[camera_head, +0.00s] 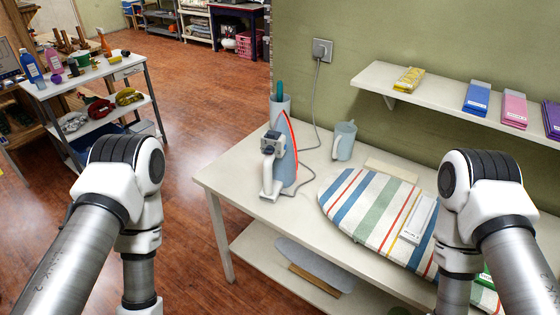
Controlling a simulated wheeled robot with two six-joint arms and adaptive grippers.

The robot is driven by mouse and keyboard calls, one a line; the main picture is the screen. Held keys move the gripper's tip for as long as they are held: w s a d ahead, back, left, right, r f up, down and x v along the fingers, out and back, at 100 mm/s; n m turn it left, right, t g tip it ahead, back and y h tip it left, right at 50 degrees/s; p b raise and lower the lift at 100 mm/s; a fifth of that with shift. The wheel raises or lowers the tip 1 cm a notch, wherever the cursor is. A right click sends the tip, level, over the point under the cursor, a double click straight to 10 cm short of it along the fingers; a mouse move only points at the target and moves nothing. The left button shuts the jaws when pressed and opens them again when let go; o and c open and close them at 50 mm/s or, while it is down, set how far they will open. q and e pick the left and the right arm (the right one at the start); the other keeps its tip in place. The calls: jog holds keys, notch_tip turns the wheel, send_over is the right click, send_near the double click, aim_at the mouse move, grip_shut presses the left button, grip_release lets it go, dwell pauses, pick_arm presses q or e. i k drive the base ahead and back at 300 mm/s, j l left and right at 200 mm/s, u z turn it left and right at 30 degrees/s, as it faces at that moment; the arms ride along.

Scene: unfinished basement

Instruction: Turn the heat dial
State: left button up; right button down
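An iron (267,178) stands upright on its heel on the white table (232,180). It has a white handle side, a grey-blue plate and a red edge. A dark part (272,142) sits near the middle of the iron; it may be the heat dial, but it is too small to tell. My two arms come in from the lower left and lower right and point down. Both grippers are below the picture and out of view. No part of my arms touches the iron.
The striped ironing board (378,205) lies right of the iron. A pale mug (343,140) and a container (280,108) stand behind. A grey cord runs to the wall socket (322,50). A shelf (445,108) holds folded cloths. A cluttered cart (80,85) stands at left.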

aim_at(270, 149)
jog(key=i+j+z, duration=0.1)
jog(key=z, duration=0.4)
jog(key=j+z, duration=0.3)
jog(key=z, duration=0.15)
jog(key=j+z, duration=0.25)
jog(key=z, duration=0.25)
jog(key=j+z, duration=0.2)
jog(key=z, duration=0.3)
jog(key=k+j+z, duration=0.1)
jog(key=z, duration=0.4)
jog(key=j, duration=0.1)
